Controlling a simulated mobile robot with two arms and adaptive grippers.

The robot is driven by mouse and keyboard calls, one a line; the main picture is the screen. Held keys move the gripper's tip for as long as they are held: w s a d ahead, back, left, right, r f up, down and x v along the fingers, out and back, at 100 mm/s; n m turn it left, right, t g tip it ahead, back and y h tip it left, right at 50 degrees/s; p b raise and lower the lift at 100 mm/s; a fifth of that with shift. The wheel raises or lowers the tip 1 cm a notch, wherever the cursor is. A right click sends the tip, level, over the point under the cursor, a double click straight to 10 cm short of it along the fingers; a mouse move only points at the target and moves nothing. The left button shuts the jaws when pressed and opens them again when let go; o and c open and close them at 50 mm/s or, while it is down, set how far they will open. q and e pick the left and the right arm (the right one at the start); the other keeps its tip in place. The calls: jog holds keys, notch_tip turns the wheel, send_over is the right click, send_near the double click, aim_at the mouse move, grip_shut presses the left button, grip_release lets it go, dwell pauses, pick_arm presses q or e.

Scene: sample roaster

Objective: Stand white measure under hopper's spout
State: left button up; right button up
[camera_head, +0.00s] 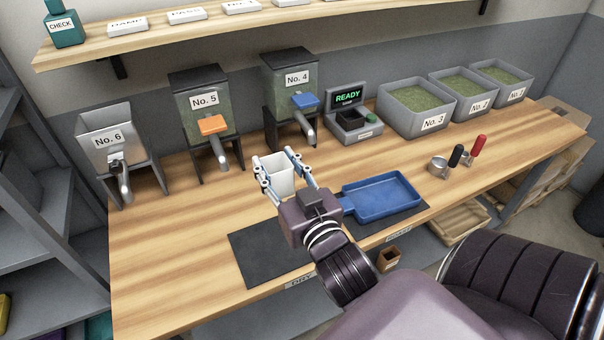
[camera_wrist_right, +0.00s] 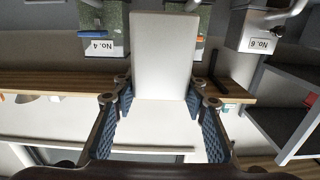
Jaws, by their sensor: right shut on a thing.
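The white measure (camera_head: 278,179) is held upright between the fingers of my right gripper (camera_head: 284,174). In the right wrist view the measure (camera_wrist_right: 163,55) fills the gap between the fingertips (camera_wrist_right: 161,92). It is over the bench, in front of hoppers No. 5 (camera_head: 206,120) and No. 4 (camera_head: 291,75), apart from both. Hopper No. 5's spout (camera_head: 220,154) is left of the measure; hopper No. 4's spout (camera_head: 308,131) is behind it to the right. Hopper No. 6 (camera_head: 103,142) stands far left. I cannot tell whether the measure's base touches the bench. My left gripper is out of view.
A blue tray (camera_head: 382,197) lies right of my gripper on a dark mat (camera_head: 262,264). A scale reading READY (camera_head: 356,124) and bins (camera_head: 417,112) of green beans stand along the back right. Scoops (camera_head: 440,164) lie on the right. The bench's left front is clear.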

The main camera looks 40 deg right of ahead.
jog(key=shift+d+f+b, duration=0.2)
jog(key=shift+b, duration=0.1)
jog(key=f+b, duration=0.5)
jog(key=f, duration=0.4)
jog(key=f+b, duration=0.6)
jog(key=f, duration=0.3)
jog(key=shift+s+a+f, duration=0.15)
jog(key=shift+s, duration=0.05)
jog(key=shift+f, duration=0.4)
jog(key=shift+f, duration=0.2)
jog(key=o, duration=1.2)
jog(key=shift+c, duration=0.2)
